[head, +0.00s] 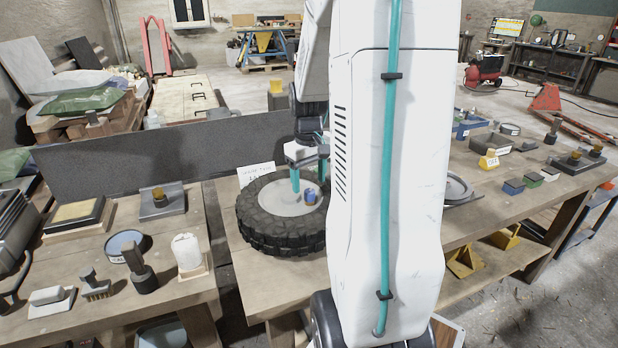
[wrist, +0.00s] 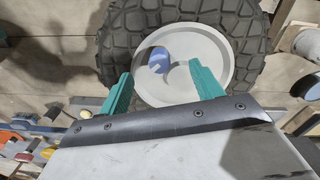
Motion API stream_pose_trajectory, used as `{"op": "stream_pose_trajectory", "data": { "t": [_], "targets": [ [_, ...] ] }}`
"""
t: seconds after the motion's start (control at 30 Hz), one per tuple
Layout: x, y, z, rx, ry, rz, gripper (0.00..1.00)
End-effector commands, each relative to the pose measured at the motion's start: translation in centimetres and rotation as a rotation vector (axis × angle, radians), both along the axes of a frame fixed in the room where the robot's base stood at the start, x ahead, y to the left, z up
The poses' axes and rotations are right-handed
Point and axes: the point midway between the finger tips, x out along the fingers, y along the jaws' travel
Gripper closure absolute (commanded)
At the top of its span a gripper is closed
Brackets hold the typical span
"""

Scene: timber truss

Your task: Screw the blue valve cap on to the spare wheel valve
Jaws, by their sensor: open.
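The spare wheel (head: 262,226) lies flat on the workbench, with a black knobbly tyre around a pale grey hub disc. A small blue cap (head: 310,197) sits on the hub. In the wrist view the blue cap (wrist: 158,62) shows on the pale disc (wrist: 183,92), between and just beyond my fingertips. Whether it sits on the valve cannot be told; I cannot make out the valve stem. My gripper (head: 308,172) points down over the hub, its teal fingers spread apart and empty. In the wrist view my gripper (wrist: 158,70) is open, fingers either side of the cap.
A paper sign (head: 257,174) stands behind the wheel. A grey panel (head: 150,160) runs along the back. The left bench holds a brush (head: 95,287), a round tin (head: 125,244) and a white cylinder (head: 187,252). Small coloured blocks (head: 533,180) lie on the bench at right.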

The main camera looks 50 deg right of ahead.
Motion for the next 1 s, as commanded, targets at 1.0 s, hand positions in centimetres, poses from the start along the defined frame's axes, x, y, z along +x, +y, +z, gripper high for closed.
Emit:
{"op": "stream_pose_trajectory", "data": {
  "t": [1.0],
  "targets": [
    [0.0, 0.0, -3.6, 0.001, 0.001, -0.003, 0.35]
  ]
}}
